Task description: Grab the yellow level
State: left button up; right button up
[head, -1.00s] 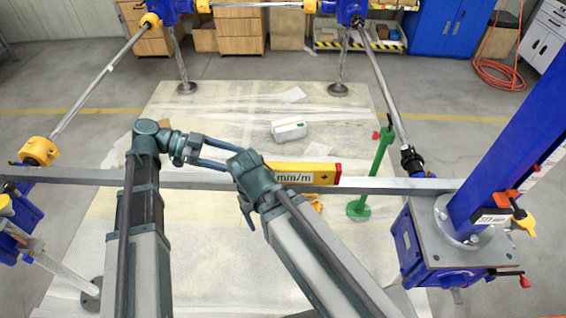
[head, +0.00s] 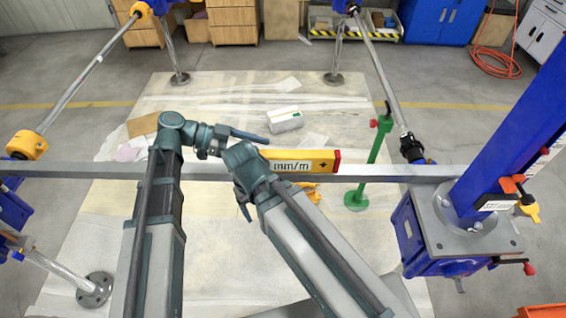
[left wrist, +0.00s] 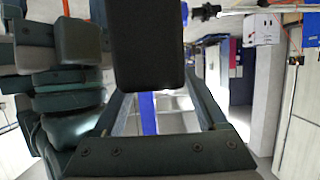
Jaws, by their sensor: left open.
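The yellow level (head: 325,160), marked mm/m with a red end, rests on a grey horizontal beam (head: 390,173) in the head view. Its left end is hidden behind my right arm. My left gripper (head: 246,141) is open, close to the left of the level's visible part and partly covered by my right arm. In the left wrist view its two fingers (left wrist: 165,100) stand apart with nothing seen between them. My right gripper (head: 243,202) is mostly hidden by its own arm; its jaw state is unclear.
A blue post on a screw jack (head: 430,240) rises at the right. A white box (head: 285,120) lies on the floor sheet beyond. My two arms are very close together.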

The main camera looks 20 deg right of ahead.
aim_at(275, 153)
pick_arm(q)
jog(key=shift+d, duration=0.1)
jog(key=b+x, duration=0.1)
jog(key=x, duration=0.4)
jog(key=shift+s+d+r, duration=0.1)
jog(key=shift+c, duration=0.3)
grip_shut()
dwell(1.1)
